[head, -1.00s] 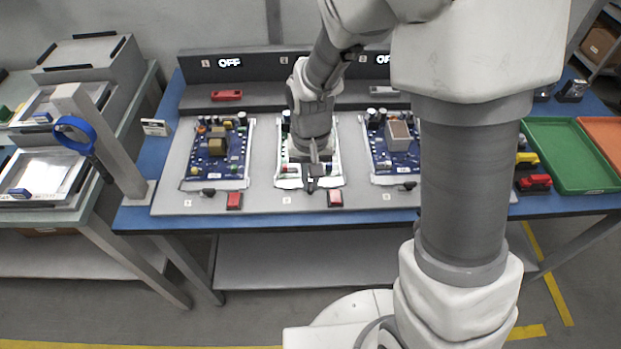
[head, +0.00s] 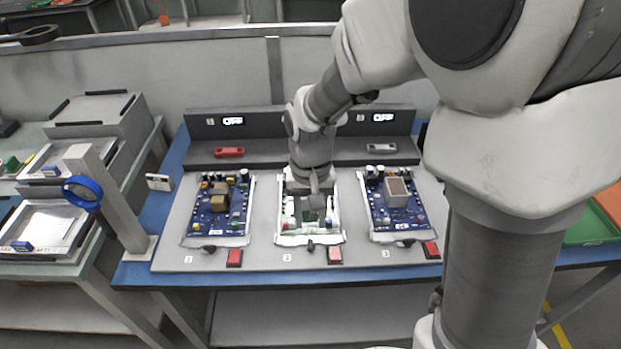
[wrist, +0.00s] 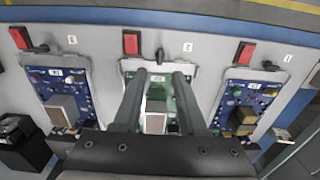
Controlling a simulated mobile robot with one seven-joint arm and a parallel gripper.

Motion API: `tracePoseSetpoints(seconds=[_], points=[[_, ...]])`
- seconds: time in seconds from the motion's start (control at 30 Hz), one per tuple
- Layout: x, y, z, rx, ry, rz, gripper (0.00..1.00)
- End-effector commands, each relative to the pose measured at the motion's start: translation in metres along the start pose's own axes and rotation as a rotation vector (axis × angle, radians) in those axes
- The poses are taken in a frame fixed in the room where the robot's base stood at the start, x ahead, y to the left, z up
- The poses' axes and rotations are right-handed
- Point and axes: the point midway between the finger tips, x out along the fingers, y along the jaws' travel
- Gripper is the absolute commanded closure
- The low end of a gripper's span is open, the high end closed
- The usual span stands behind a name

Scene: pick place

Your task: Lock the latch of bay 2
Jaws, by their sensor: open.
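Bay 2 is the middle bay, with a green board (wrist: 187,93) in a white frame. Its latch (head: 311,246) is a small dark knob at the bay's front edge, also in the wrist view (wrist: 160,55). Its handle points roughly along the board's length, while the latches of bay 1 (head: 209,249) and bay 3 (head: 405,243) lie sideways. My gripper (wrist: 162,74) is open and empty, its two fingers apart over the green board. In the head view my gripper (head: 318,200) is behind the latch and clear of it.
Blue boards fill bay 1 (head: 219,208) and bay 3 (head: 392,216). A red block (head: 335,254) sits just right of the bay 2 latch. A grey panel with "OFF" displays (head: 233,121) stands behind. A post with a blue ring (head: 82,194) stands at left.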

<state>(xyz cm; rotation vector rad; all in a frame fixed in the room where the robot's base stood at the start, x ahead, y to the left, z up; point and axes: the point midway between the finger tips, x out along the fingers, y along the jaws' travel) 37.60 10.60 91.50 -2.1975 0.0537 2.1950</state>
Motion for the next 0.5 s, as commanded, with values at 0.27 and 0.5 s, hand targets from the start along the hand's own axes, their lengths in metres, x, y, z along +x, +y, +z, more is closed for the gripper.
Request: tracePoseSetpoints(seconds=[0.27, 0.5], points=[[-0.069, 0.0, -0.001, 0.001, 0.004, -0.001, 0.59], [-0.097, 0.0, 0.0, 0.001, 0.0, 0.0, 0.59]])
